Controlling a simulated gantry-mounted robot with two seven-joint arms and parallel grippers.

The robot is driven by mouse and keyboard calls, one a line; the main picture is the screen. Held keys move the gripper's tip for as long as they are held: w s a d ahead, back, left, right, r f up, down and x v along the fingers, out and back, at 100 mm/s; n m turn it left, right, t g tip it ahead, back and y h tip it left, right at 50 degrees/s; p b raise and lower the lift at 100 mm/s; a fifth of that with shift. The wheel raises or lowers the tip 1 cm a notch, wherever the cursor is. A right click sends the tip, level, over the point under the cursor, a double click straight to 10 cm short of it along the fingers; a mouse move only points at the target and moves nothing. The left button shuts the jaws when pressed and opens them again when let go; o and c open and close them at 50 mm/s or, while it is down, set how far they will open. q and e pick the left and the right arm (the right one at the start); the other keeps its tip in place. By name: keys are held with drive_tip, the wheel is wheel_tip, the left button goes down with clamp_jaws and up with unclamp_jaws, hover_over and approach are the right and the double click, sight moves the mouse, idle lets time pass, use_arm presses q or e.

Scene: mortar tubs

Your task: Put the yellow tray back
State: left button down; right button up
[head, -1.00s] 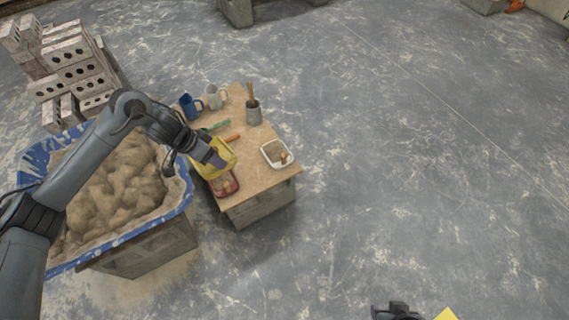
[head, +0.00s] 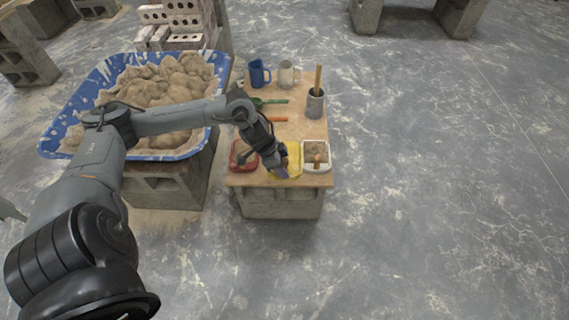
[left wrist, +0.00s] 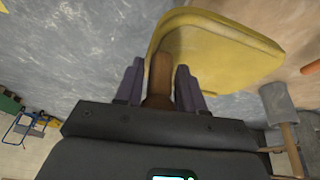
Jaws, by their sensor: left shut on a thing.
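The yellow tray (head: 295,160) is at the near end of the small table, between the red tray (head: 238,148) and the white tray (head: 306,168). My left gripper (head: 282,172) is at its left side, partly hiding it. In the left wrist view the yellow tray (left wrist: 215,50) fills the top, just past the fingers. My left gripper (left wrist: 160,88) is shut on a brown, handle-like piece that meets the tray. I cannot tell whether the tray rests on the tabletop or hangs just above it. My right gripper is not in view.
On the table (head: 290,133) stand a blue mug (head: 257,73), a pale mug (head: 287,74) and a grey pot (head: 315,103) with a wooden handle in it. Green and orange tools lie mid-table. A blue tub (head: 180,153) of mortar is at the left. Floor to the right is clear.

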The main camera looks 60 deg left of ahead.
use_arm(q)
drive_tip(key=shift+s+a+f, duration=0.15)
drive_tip(key=shift+s+f, duration=0.1)
drive_tip(key=shift+f, duration=0.3)
drive_tip(key=w+f+b, duration=0.1)
drive_tip(key=w+a+f+b, duration=0.1)
drive_tip(key=b, duration=0.1)
drive_tip(key=shift+w+a+f, duration=0.15)
drive_tip(key=shift+a+f, duration=0.05)
drive_tip(key=shift+f, duration=0.05)
drive_tip(key=w+a+f+b, duration=0.1)
drive_tip(key=a+b, duration=0.1)
drive_tip(key=w+a+f+b, duration=0.1)
drive_tip(key=a+f+b, duration=0.1)
drive_tip(key=a, duration=0.1)
drive_tip(key=w+a+f+b, duration=0.1)
drive_tip(key=a+f+b, duration=0.1)
drive_tip(key=a, duration=0.1)
drive_tip(key=shift+a, duration=0.25)
wheel_tip(320, 180, down, 3)
drive_tip(key=b, duration=0.3)
drive_tip(key=shift+s+f, duration=0.1)
drive_tip(key=shift+f+b, duration=0.35)
drive_tip(key=shift+b, duration=0.1)
drive_tip(key=shift+r, duration=0.1)
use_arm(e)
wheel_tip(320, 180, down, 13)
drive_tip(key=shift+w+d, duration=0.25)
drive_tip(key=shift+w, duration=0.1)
